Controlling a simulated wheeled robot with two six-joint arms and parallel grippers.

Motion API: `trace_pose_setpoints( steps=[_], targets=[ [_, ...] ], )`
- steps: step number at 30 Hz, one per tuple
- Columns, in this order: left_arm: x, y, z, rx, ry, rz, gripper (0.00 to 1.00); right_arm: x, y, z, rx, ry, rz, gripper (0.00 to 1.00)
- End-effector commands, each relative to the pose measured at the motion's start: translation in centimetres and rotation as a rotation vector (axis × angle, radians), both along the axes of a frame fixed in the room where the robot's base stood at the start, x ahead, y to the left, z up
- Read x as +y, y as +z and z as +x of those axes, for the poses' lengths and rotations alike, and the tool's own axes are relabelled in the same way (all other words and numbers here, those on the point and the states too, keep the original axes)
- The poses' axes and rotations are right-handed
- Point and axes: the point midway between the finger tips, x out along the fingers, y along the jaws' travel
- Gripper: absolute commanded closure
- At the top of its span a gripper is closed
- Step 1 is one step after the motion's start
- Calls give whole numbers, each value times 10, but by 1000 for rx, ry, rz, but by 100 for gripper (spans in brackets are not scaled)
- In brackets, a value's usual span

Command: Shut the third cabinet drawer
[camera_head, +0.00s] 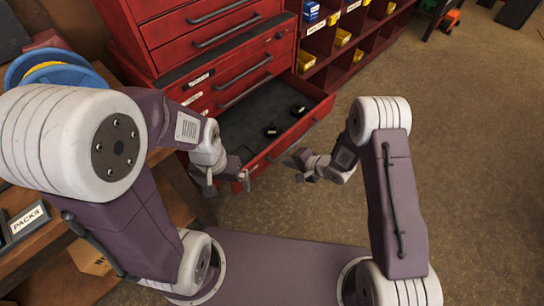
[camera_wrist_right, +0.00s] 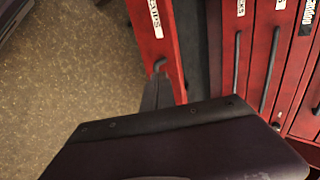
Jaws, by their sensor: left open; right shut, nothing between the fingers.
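The red cabinet (camera_head: 200,45) stands at the upper left of the head view. One lower drawer (camera_head: 322,108) is pulled well out, with its dark inside and a few small black items (camera_head: 272,130) showing. I cannot tell its number in the stack. My left gripper (camera_head: 226,186) is open and empty by the left end of its front. My right gripper (camera_head: 294,164) is shut and empty, just outside the drawer front. In the right wrist view, a red drawer front (camera_wrist_right: 146,25) with a white label and a dark bar handle (camera_wrist_right: 160,66) shows beyond the right gripper, which partly covers it.
Red shelving with yellow bins (camera_head: 342,38) and a blue box (camera_head: 311,12) stands right of the cabinet. A wooden shelf (camera_head: 35,240) with a spool of blue (camera_head: 50,68) is at left. The brown floor (camera_head: 470,120) at right is open.

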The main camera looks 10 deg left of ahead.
Motion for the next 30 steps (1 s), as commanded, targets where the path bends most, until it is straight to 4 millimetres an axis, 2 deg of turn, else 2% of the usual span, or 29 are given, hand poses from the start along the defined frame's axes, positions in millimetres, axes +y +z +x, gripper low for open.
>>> trace_pose_setpoints(
  steps=[3, 9, 17, 30],
  targets=[
    [0, -8, 0, 0, 0, 0, 0, 16, -22, 11, 0, 3, -1, 100],
    [0, -15, 0, 0, 0, 0, 0, 42, -47, 30, -1, 2, 0, 100],
    [0, -16, 0, 0, 0, 0, 0, 67, -43, 49, -2, 1, 0, 100],
    [0, -16, 0, 0, 0, 0, 0, 70, -43, 51, -1, -1, 0, 100]
  ],
)
